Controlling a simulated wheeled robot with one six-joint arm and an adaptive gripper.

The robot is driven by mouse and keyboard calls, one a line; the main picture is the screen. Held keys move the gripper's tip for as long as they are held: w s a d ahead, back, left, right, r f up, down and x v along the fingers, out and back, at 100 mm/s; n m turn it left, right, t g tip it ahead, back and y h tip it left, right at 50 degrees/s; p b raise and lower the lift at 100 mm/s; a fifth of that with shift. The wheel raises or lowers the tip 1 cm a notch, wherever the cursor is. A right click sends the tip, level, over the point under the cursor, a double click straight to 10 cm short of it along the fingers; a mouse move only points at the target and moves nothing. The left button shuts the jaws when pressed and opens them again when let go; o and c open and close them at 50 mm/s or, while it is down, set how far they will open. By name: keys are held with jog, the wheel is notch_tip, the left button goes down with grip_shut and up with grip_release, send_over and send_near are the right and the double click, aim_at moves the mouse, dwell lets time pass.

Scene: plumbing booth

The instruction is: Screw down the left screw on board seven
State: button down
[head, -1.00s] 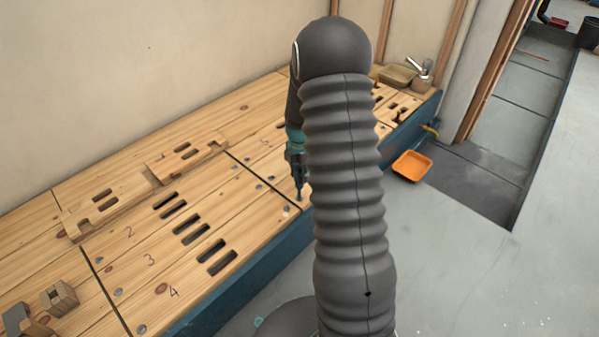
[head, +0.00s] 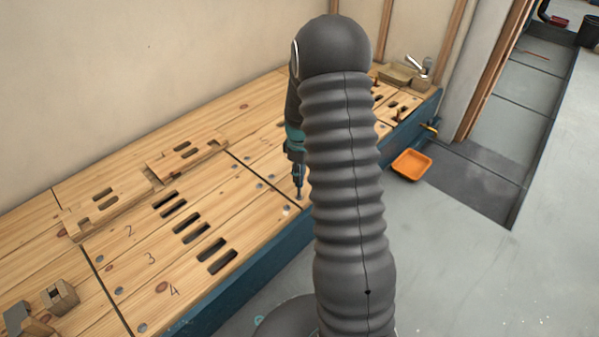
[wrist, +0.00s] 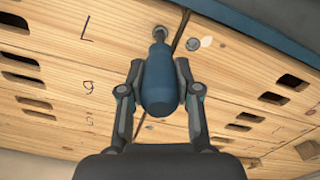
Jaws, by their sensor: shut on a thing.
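Board seven (wrist: 62,45) is the plank by the front edge in the wrist view, marked with a 7 (wrist: 85,26) that appears upside down. My gripper (wrist: 161,88) is shut on a teal and dark power screwdriver (wrist: 160,75), with one finger on each side of its body. The driver also shows in the head view (head: 296,147), upright, partly hidden behind my arm. Its tip is at a screw (wrist: 160,32) on board seven, close to the seam. The tip covers part of the screw, so I cannot tell how far it is sunk.
Another screw (wrist: 193,44) lies across the seam, beside a pale spot. Slotted wooden blocks (head: 186,157) lie along the back of the bench. An orange tray (head: 411,165) sits on the floor at right. Small wooden blocks (head: 60,297) stand at front left.

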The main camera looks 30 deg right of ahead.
jog(key=m, duration=0.7)
jog(key=shift+r+n, duration=0.1)
jog(key=shift+n, duration=0.5)
jog(key=shift+r+p, duration=2.5)
jog(key=shift+r, duration=1.4)
